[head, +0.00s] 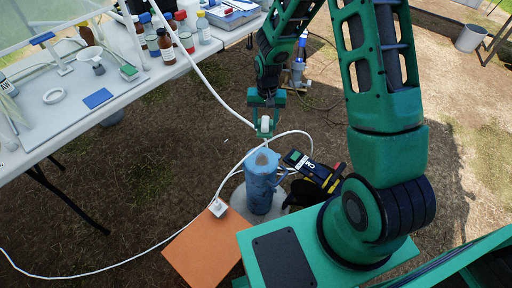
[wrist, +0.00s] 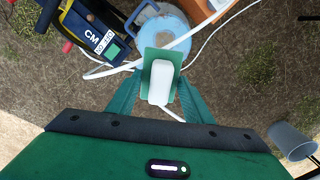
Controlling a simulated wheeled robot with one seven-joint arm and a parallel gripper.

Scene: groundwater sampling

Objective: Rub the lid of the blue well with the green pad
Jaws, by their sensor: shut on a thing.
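The blue well (head: 261,190) is an upright blue pipe standing on a pale round base, and its lid (head: 262,161) has a brownish patch on top. In the wrist view the blue well (wrist: 148,37) is partly hidden behind the pad. My gripper (head: 265,128) is above the lid, apart from it as far as I can tell. In the wrist view my gripper (wrist: 160,95) is shut on the white handle of the green pad (wrist: 148,62). The pad's underside is hidden.
A yellow and black meter (head: 315,170) stands right of the well. An orange box (head: 202,249) is at its front left. White hoses pass close to the well. The white table (head: 60,138) at left holds bottles and a blue pad (head: 97,98). A grey bucket (head: 470,38) stands far right.

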